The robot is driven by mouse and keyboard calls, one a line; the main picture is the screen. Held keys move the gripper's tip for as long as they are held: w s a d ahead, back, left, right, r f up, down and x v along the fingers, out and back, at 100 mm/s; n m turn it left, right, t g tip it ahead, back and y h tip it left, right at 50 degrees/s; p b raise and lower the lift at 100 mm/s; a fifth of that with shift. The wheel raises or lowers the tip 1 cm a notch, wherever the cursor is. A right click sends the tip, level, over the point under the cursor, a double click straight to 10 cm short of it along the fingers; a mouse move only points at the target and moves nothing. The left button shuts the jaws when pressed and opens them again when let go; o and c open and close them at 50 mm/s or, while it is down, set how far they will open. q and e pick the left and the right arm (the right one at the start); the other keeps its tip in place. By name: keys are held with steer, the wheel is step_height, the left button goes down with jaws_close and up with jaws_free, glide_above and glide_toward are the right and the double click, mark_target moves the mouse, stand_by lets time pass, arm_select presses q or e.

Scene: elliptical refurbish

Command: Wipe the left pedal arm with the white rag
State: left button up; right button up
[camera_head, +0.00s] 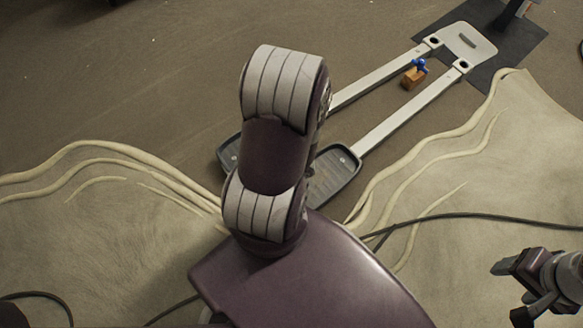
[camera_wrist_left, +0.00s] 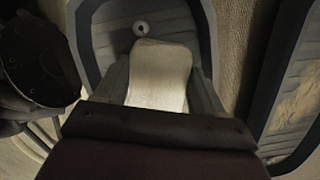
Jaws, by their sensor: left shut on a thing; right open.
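The left pedal arm (camera_head: 380,78) is a pale metal bar running from the white end plate (camera_head: 466,42) down to the left; its lower part is hidden behind my own purple body. The dark left pedal (camera_head: 230,155) shows only in part. In the left wrist view, my left gripper (camera_wrist_left: 158,90) is shut on the white rag (camera_wrist_left: 160,72), which stands out between the fingers. The rag is over a dark ribbed pedal (camera_wrist_left: 103,38); I cannot tell whether it touches. My left gripper is not seen in the head view. My right gripper (camera_head: 515,290) is open and empty at the lower right.
The right pedal arm (camera_head: 405,115) and right pedal (camera_head: 338,176) lie alongside. An orange block with a blue top (camera_head: 413,76) sits between the bars. A dark cable (camera_head: 480,215) crosses the pale rug (camera_head: 500,185). The brown floor at upper left is clear.

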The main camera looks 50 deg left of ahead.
mark_target(325, 171)
arm_select(q)
steer(key=shift+w+d+f+b, duration=0.1)
steer(key=shift+w+b, duration=0.15)
steer(key=shift+w, duration=1.75)
steer(key=shift+w+f+b, duration=0.1)
steer(key=shift+w+b, duration=0.15)
steer(key=shift+w, duration=1.75)
steer(key=shift+w+d+r, duration=0.1)
steer(key=shift+w+d, duration=0.05)
steer(key=shift+w, duration=1.85)
steer(key=shift+w+d+r+b, duration=0.1)
steer(key=shift+w+b, duration=0.35)
steer(key=shift+w, duration=0.8)
steer(key=shift+w+d+f+b, duration=0.1)
steer(key=shift+w+f+b, duration=0.1)
steer(key=shift+w+b, duration=0.6)
steer(key=shift+w+r, duration=0.15)
steer(key=shift+w, duration=0.95)
steer(key=shift+c, duration=0.5)
steer(key=p+v, duration=0.2)
steer(key=s+p+v, duration=0.1)
steer(key=p+v, duration=0.2)
steer(key=shift+s+r, duration=0.1)
steer(key=shift+r, duration=0.3)
steer(key=shift+r+p, duration=0.25)
steer(key=shift+p, duration=0.2)
steer(key=shift+s+f, duration=0.1)
steer(key=shift+f, duration=0.05)
